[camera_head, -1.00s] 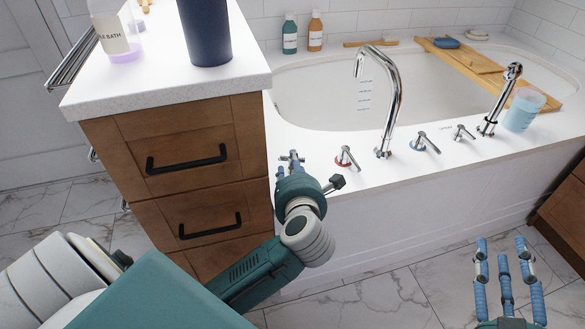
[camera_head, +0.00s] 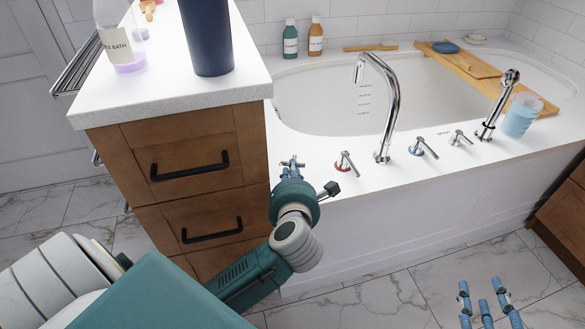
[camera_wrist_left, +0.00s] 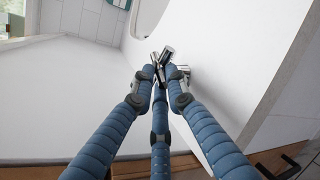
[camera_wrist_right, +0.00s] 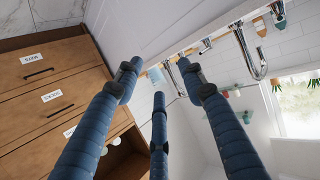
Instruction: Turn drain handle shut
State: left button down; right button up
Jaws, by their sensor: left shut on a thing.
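My left gripper (camera_head: 292,165) is at the tub deck's front left, beside the wooden cabinet. Its blue fingers are closed around a small chrome handle, which appears to be the drain handle (camera_wrist_left: 166,56). In the left wrist view its chrome end shows between and beyond the fingertips (camera_wrist_left: 160,76); its base is mostly hidden by the fingers. I cannot read its turned position. My right gripper (camera_head: 484,292) is low at the bottom right, in front of the tub and over the floor. Its fingers are spread and empty, as the right wrist view (camera_wrist_right: 158,75) also shows.
Along the tub deck stand a red-ringed tap handle (camera_head: 346,163), a tall faucet (camera_head: 390,105), a blue-ringed tap handle (camera_head: 423,147), another chrome handle (camera_head: 460,138) and a hand shower (camera_head: 497,105). The drawer cabinet (camera_head: 192,125) is close left of my left gripper. The floor ahead is clear.

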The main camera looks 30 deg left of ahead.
pick_arm(q)
jog(key=shift+s+f+m+h+p, duration=0.2)
jog(key=shift+f+m+h+p, duration=0.2)
jog(key=shift+f+p, duration=0.15)
pick_arm(e)
jog(key=s+d+f+g+h, duration=0.1)
jog(key=s+d+f+g, duration=0.1)
jog(key=s+f, duration=0.3)
jog(key=shift+f+g, duration=0.75)
jog(key=shift+g, duration=0.05)
jog(key=shift+d, duration=0.1)
pick_arm(q)
jog(key=c, duration=1.7)
grip_release()
jog(key=shift+w+r, duration=0.1)
pick_arm(e)
jog(key=shift+w, duration=0.1)
pick_arm(q)
jog(key=shift+a+r, duration=0.1)
jog(key=shift+r, duration=0.1)
